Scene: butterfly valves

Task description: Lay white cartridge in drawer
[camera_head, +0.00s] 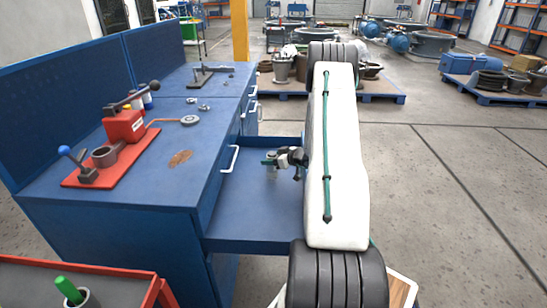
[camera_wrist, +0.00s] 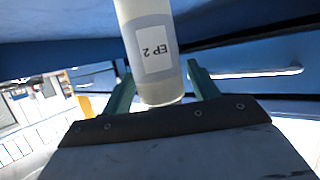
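The white cartridge (camera_wrist: 148,30), with a label reading "EP 2", is between the two green fingers of my gripper (camera_wrist: 160,78) in the wrist view. The fingers flank it closely and appear shut on it. In the head view my gripper (camera_head: 270,162) is over the open blue drawer (camera_head: 250,218), with the small pale cartridge (camera_head: 272,174) at its fingers, roughly upright. Whether the cartridge touches the drawer floor cannot be told. My arm covers the drawer's right side.
The blue workbench (camera_head: 150,185) stands left of the drawer, with a red press (camera_head: 124,126) on it. A drawer handle (camera_head: 230,159) is at the drawer's left. A red-edged cart (camera_head: 115,285) is at the lower left. The drawer floor in front of my gripper is clear.

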